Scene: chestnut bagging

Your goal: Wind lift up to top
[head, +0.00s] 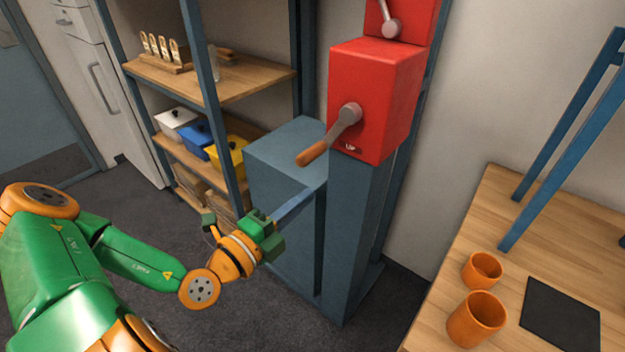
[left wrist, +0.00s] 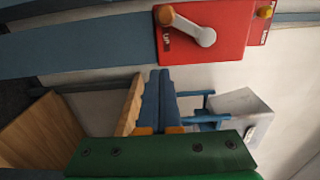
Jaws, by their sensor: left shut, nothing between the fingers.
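The lift's red winding box (head: 375,95) sits on a blue-grey post (head: 355,225). A grey crank (head: 345,125) on its front points down and left, ending in an orange-brown wooden handle (head: 312,153). A small "UP" label is below the crank's hub. In the left wrist view the red box (left wrist: 232,40) and its handle (left wrist: 166,15) show turned sideways. My left gripper (head: 316,190) is below the handle, apart from it, in front of the blue-grey cabinet. Its blue fingers (left wrist: 160,76) are shut together and empty. My right gripper is not in view.
A second red box with a crank (head: 391,27) is above the first. A shelf unit (head: 212,85) with bins stands at the left. A wooden table (head: 500,215) at the right bears two orange cups (head: 477,318) and a dark mat (head: 560,315).

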